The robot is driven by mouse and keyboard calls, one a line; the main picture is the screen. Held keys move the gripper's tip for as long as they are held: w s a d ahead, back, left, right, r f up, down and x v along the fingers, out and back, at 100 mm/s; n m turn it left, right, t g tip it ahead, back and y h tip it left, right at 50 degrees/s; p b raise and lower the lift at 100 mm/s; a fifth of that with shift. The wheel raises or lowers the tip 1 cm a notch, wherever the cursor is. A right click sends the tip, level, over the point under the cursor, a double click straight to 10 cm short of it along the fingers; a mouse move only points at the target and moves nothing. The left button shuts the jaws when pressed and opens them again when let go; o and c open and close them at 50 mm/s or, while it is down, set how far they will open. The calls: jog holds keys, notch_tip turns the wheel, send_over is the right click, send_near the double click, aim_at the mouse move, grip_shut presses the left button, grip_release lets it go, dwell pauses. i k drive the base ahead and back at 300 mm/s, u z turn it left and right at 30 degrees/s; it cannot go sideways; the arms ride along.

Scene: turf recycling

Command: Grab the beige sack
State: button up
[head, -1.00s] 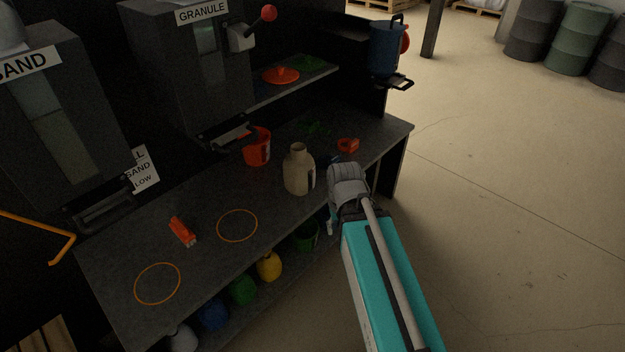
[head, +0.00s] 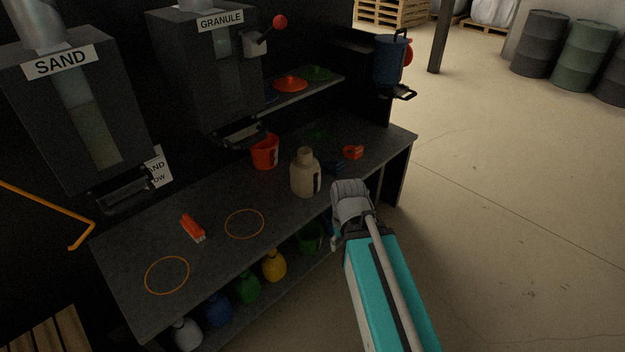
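No clear sack shows in the head view. The only beige thing is a jug-shaped container (head: 305,178) with a narrow neck and a dark label on its side. It stands upright on the dark workbench (head: 205,262), near the front edge. My teal arm rises from the bottom of the view to a grey joint just right of the container, with a small gap between them in the picture. My gripper cannot be made out; it seems hidden behind the arm, so its state does not show.
A red bucket (head: 264,152) stands behind the container, with a small orange-red item (head: 353,152) to its right. An orange item (head: 192,228) and two orange rings lie on the left. Coloured jugs sit on the lower shelf. Floor on the right is clear.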

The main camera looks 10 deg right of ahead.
aim_at(305, 169)
jog(key=u, duration=0.1)
jog(key=i, duration=0.95)
jog(key=z, duration=0.05)
